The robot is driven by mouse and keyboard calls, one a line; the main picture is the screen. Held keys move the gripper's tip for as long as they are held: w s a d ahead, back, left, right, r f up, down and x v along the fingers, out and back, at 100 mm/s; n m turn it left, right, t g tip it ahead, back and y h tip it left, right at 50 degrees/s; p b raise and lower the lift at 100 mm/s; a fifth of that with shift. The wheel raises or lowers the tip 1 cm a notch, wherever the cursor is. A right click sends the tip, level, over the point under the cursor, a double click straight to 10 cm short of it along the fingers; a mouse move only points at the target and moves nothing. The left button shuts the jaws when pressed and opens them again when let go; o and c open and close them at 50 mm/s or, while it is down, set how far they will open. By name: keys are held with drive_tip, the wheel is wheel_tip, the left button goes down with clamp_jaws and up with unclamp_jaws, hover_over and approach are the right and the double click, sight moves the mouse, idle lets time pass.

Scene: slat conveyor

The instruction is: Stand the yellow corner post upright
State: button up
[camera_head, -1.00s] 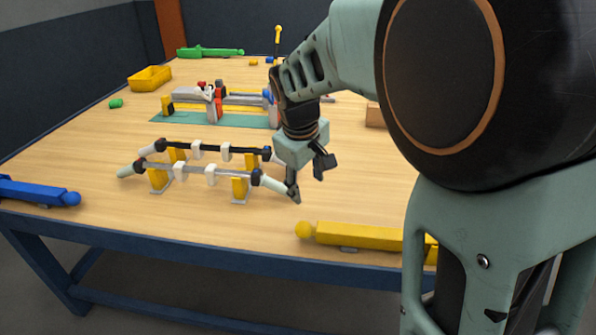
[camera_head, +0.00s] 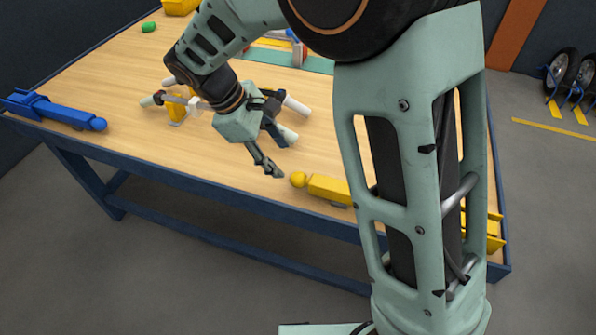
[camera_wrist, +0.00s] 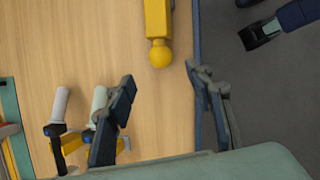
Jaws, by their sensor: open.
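The yellow corner post (camera_head: 328,188) lies flat along the table's front edge, its round knob end pointing left. My arm hides its middle; its far end shows at the right. In the wrist view the post (camera_wrist: 157,18) comes in from the top, its knob pointing down toward my gripper. My gripper (camera_head: 281,156) is open and empty, just left of the knob in the head view. In the wrist view the gripper's fingers (camera_wrist: 160,77) stand apart on either side of the line of the post, with the knob just beyond them.
A blue post (camera_head: 60,112) lies at the table's left front corner. Two handled bars on yellow supports (camera_head: 177,112) stand behind and left of my gripper, partly hidden. A green piece (camera_head: 149,27) lies farther back. The table's blue front edge (camera_head: 230,205) runs close to the yellow post.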

sight(295, 176)
drive_tip(key=b+x, duration=0.1)
drive_tip(key=x, duration=0.9)
clamp_jaws()
